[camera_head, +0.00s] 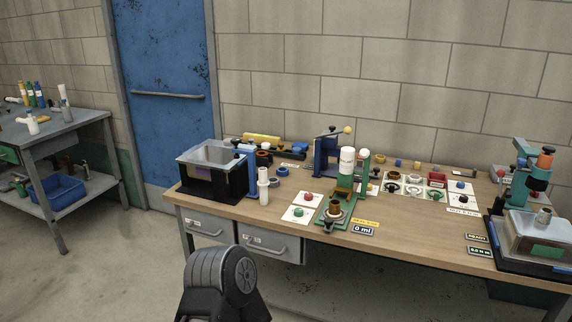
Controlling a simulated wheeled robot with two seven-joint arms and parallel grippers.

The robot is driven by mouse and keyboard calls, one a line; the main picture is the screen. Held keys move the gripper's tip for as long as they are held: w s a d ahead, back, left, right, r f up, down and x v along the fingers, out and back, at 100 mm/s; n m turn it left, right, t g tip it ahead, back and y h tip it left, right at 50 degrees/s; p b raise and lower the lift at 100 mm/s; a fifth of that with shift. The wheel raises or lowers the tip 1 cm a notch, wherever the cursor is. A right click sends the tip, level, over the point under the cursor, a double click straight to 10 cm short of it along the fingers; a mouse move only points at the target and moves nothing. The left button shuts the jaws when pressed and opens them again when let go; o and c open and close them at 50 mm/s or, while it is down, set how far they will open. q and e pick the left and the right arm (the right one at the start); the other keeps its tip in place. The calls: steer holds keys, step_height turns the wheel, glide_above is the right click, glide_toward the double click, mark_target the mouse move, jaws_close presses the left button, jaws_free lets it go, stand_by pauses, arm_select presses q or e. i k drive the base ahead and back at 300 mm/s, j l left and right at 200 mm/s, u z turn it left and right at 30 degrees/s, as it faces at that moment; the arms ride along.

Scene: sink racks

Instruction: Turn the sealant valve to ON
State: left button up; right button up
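A green dispenser stand (364,160) with a white upright cylinder (347,170) stands near the middle of the wooden workbench. A yellow label and a "0 ml" readout (363,230) lie at its front right. A brown ring-shaped part (334,208) sits on the stand's front base. I cannot make out for sure which part is the sealant valve, nor its ON or OFF marks. Neither of my grippers is in view. A dark grey link of my arm shows at the bottom, in front of the bench.
A blue press (325,157) with a yellow-knobbed lever stands behind the dispenser. A clear-topped black box (212,190) is at the left end and a teal press (537,180) at the right. White cards with small parts lie around.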

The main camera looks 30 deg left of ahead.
mark_target(309, 195)
steer(key=i+l+u, duration=0.2)
steer(key=l+u, duration=0.15)
steer(key=i+l+u, duration=0.1)
steer(key=l+u, duration=0.3)
steer(key=i+l+u, duration=0.1)
steer(key=l+u, duration=0.25)
steer(key=l, duration=0.15)
steer(key=l+u, duration=0.4)
steer(key=k+l+u, duration=0.15)
steer(key=l, duration=0.35)
steer(key=i, duration=0.05)
